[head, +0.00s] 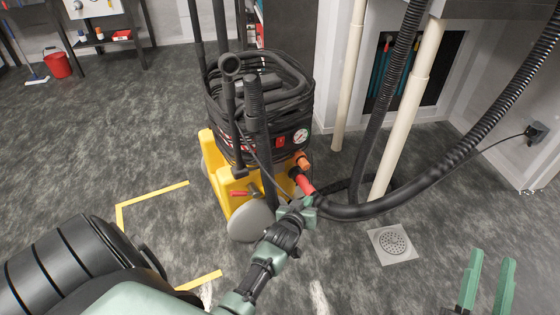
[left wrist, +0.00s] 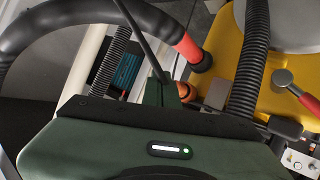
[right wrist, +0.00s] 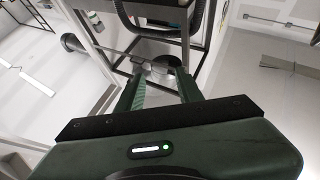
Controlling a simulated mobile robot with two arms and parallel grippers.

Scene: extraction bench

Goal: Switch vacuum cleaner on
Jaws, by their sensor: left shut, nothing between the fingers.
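The vacuum cleaner (head: 222,185) stands in the middle of the head view, with a yellow base and a black upper body wrapped in coiled hose. A small red switch (head: 280,142) shows on its front, left of a round gauge (head: 301,135). My left gripper (head: 304,203) is shut and empty, low in front of the cleaner by the red hose cuff (head: 304,183). My right gripper (head: 485,280) is open and empty at lower right.
A thick black hose (head: 430,200) runs from the cuff to the upper right. Pale pipes (head: 405,110) stand behind it. A floor drain (head: 393,242) lies at right. A red-handled lever (head: 243,193) is on the yellow base. Floor at left is mostly free.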

